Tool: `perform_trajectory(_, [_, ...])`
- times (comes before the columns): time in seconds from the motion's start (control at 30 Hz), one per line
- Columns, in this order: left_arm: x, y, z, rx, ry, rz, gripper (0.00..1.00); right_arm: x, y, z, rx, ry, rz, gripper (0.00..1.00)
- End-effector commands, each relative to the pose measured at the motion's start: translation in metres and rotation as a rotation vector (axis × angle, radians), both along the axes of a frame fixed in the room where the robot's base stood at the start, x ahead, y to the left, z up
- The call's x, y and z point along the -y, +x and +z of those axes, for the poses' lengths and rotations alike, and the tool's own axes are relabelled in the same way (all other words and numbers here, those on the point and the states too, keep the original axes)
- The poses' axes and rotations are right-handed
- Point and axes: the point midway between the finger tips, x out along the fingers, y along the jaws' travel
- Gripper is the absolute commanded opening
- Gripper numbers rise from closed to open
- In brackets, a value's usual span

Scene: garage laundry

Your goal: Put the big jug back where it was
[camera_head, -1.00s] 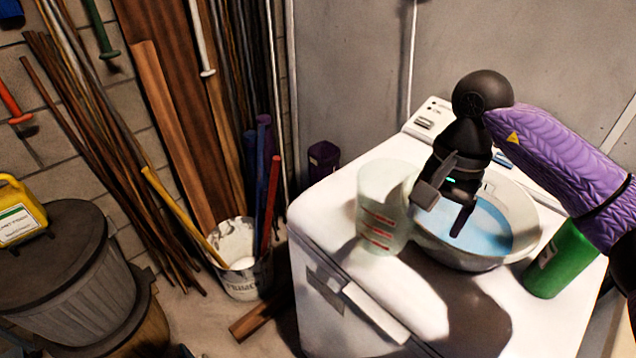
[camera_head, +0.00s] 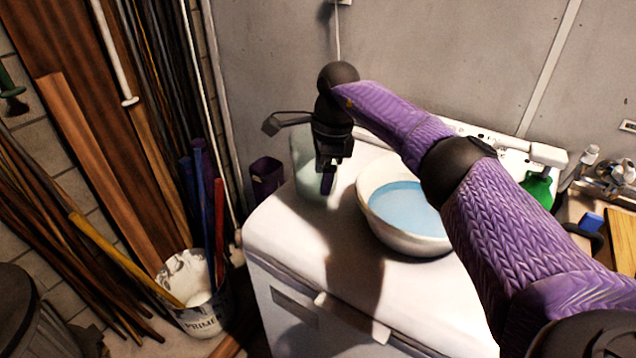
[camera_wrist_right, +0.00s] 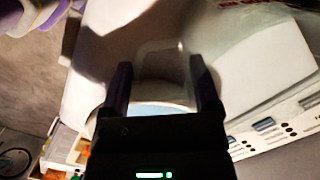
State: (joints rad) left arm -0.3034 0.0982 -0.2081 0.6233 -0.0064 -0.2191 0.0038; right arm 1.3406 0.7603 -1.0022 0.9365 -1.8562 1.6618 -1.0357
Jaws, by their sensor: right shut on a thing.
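The big jug (camera_head: 305,160) is pale and translucent. In the head view it is at the back left of the white machine top (camera_head: 285,235), left of the bowl, partly hidden behind my right gripper (camera_head: 328,178). I cannot tell whether its base touches the top. My right gripper is shut on the jug. In the right wrist view a pale handle-like part of the jug (camera_wrist_right: 160,62) shows between the two dark fingers (camera_wrist_right: 160,90), with red marks at the upper right. My left gripper is not in view.
A bowl of blue liquid (camera_head: 400,208) stands right of the jug, near my right arm. A dark purple container (camera_head: 266,175) is beyond the machine's left edge. A primer bucket (camera_head: 195,300) with rods stands on the floor. The front left of the top is clear.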

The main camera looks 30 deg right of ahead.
Motion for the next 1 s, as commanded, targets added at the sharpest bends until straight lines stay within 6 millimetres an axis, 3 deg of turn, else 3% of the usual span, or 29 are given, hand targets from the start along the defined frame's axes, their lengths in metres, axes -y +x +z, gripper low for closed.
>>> perform_trajectory(0.07, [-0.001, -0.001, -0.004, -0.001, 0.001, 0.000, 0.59, 0.000, -0.001, -0.016, -0.003, 0.000, 0.001, 0.00])
perform_trajectory(0.37, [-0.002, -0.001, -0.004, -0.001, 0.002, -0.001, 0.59, 0.000, 0.000, -0.018, -0.001, 0.000, 0.002, 0.00])
perform_trajectory(0.4, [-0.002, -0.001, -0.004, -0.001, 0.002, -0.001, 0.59, 0.000, 0.000, -0.018, -0.001, 0.000, 0.002, 0.83])
perform_trajectory(0.5, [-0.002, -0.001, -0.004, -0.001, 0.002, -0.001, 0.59, 0.000, 0.000, -0.018, -0.001, 0.000, 0.003, 1.00])
perform_trajectory(0.77, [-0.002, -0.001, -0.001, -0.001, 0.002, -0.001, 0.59, 0.000, 0.000, -0.010, 0.001, 0.001, 0.003, 1.00])
perform_trajectory(1.0, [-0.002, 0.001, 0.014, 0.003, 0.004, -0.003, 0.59, 0.007, -0.004, 0.055, 0.005, 0.001, 0.002, 1.00])
